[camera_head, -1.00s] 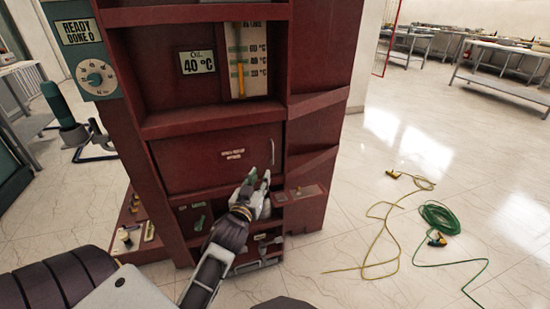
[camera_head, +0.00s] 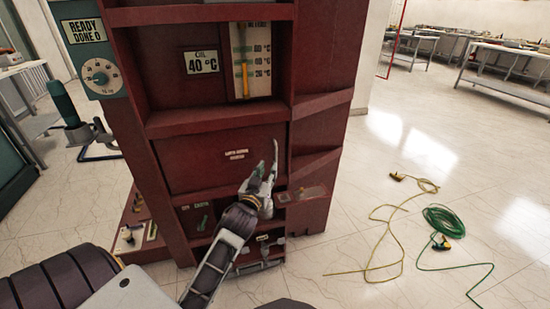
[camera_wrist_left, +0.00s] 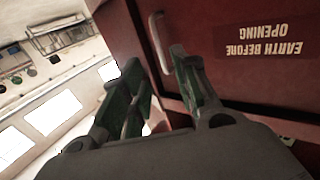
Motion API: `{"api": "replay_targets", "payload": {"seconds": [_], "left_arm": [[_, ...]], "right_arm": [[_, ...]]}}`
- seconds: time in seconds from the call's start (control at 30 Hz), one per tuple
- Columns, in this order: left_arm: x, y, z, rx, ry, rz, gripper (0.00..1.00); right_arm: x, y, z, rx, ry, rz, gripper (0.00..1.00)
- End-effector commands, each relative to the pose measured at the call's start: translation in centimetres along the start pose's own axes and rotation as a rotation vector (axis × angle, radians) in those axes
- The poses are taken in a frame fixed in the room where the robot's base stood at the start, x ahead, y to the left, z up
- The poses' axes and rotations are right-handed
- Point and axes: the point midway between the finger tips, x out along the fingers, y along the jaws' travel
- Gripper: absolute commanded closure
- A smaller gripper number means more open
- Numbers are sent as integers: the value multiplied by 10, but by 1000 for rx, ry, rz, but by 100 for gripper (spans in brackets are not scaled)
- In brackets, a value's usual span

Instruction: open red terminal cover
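The red terminal cover (camera_head: 205,165) is a flat red panel with a printed label, closed in the front of the red cabinet. In the left wrist view the cover (camera_wrist_left: 245,70) reads "EARTH BEFORE OPENING" upside down. Its slim grey handle (camera_wrist_left: 161,42) stands upright near the cover's edge. My left gripper (camera_head: 266,172) is at the cover's lower right corner. In the left wrist view its fingers (camera_wrist_left: 155,75) are apart, with the handle just beyond and between their tips. Contact with the handle cannot be told. My right gripper is not in view.
A shelf ledge (camera_head: 215,118) juts out above the cover. Small compartments with tools (camera_head: 201,222) lie below it, and a small red ledge (camera_head: 308,193) is at right. Yellow (camera_head: 385,240) and green cables (camera_head: 444,221) lie on the open floor at right.

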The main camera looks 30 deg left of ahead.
Motion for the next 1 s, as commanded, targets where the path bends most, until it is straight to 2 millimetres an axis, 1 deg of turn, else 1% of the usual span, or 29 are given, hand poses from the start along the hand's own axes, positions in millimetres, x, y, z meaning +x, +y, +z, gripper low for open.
{"api": "replay_targets", "payload": {"seconds": [0.03, 1.0], "left_arm": [[5, 0, 0, 0, 1, 0, 70], [81, 0, 0, 1, 1, 0, 70]], "right_arm": [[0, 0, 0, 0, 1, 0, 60], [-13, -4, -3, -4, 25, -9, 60]]}}
